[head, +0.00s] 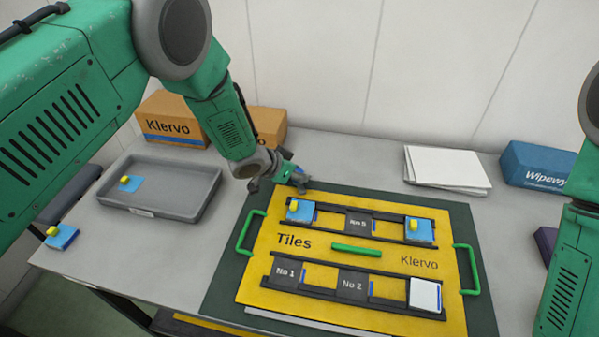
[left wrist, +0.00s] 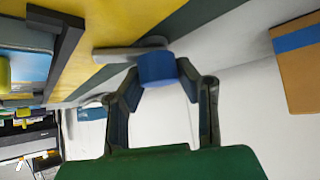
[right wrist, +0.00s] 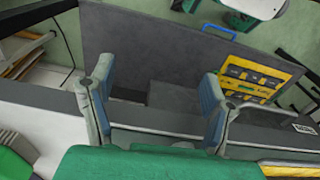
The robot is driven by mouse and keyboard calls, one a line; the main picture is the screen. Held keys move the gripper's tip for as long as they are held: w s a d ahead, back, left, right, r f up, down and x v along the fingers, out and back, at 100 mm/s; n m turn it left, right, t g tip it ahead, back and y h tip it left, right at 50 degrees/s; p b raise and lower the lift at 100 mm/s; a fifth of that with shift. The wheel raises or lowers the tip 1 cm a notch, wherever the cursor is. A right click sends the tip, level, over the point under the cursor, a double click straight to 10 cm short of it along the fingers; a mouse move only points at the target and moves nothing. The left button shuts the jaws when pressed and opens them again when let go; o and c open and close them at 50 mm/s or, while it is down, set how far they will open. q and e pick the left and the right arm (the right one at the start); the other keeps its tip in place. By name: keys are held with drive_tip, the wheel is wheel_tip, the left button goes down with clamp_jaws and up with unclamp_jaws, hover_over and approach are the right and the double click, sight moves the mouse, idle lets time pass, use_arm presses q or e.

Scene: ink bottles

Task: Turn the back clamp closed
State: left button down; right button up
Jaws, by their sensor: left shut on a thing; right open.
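The yellow Tiles board (head: 320,250) lies on a dark green mat on the table. The back clamp is at the board's back edge, largely hidden by my left gripper in the head view. In the left wrist view its grey arm (left wrist: 125,52) reaches from the blue knob (left wrist: 158,70) over the board's edge. My left gripper (head: 297,178) is shut on that blue knob, which sits between its fingertips. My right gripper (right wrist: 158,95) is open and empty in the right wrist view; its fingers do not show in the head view.
A grey tray (head: 175,205) and Klervo boxes (head: 172,125) are at left. White sheets (head: 447,170) and a blue box (head: 537,165) are at right.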

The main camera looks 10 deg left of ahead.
use_arm(q)
drive_tip(key=shift+s+a+f, duration=0.1)
drive_tip(key=shift+s+f, duration=0.15)
drive_tip(key=shift+f, duration=0.05)
drive_tip(key=c, duration=1.2)
unclamp_jaws()
drive_tip(key=shift+o, duration=0.2)
drive_tip(key=shift+w+r, duration=0.15)
drive_tip(key=v, duration=1.2)
drive_tip(key=shift+w, duration=0.1)
